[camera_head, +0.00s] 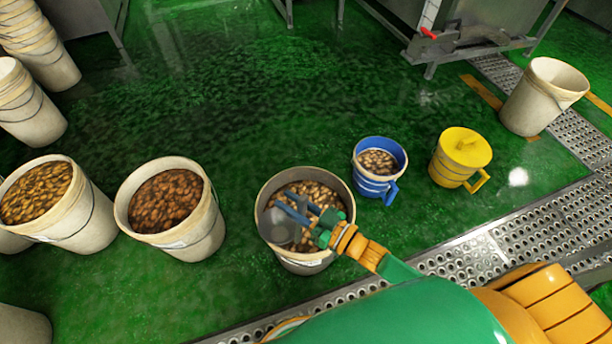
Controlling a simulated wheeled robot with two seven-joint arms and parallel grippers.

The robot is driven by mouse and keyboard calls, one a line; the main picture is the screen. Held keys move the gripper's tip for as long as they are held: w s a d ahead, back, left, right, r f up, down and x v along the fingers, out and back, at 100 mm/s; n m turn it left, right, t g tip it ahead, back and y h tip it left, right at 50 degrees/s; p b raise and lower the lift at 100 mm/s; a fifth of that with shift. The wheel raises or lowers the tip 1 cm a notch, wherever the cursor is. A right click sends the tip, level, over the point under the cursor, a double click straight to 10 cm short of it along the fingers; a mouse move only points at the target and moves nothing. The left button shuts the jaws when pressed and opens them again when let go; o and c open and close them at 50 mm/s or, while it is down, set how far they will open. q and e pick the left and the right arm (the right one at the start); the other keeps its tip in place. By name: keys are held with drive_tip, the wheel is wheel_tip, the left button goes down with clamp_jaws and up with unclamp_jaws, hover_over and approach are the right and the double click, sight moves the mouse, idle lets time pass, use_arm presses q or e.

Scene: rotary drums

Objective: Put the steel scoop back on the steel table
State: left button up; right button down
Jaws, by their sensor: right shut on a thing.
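My right gripper (294,207) reaches in from the lower right over a white bucket of brown, nut-like pieces (262,190). Its blue fingers are shut on the steel scoop (280,230), a greyish, see-through-looking shape at the bucket's left inner side. The fingers and wrist hide part of the scoop and its handle. I cannot tell whether the scoop touches the pieces. My left gripper is out of view. No steel table can be made out for sure.
A blue bucket with pieces (377,184) and a lidded yellow bucket (460,158) stand to the right. Several filled white buckets (205,235) stand left. An empty-looking white bucket (535,105) is at the far right. Steel equipment (490,40) stands behind. Green floor (240,110) is open beyond the buckets.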

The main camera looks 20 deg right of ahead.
drive_tip(key=shift+s+a+f+n, duration=0.3)
drive_tip(key=shift+s+a+n, duration=0.15)
drive_tip(key=shift+a+n, duration=0.2)
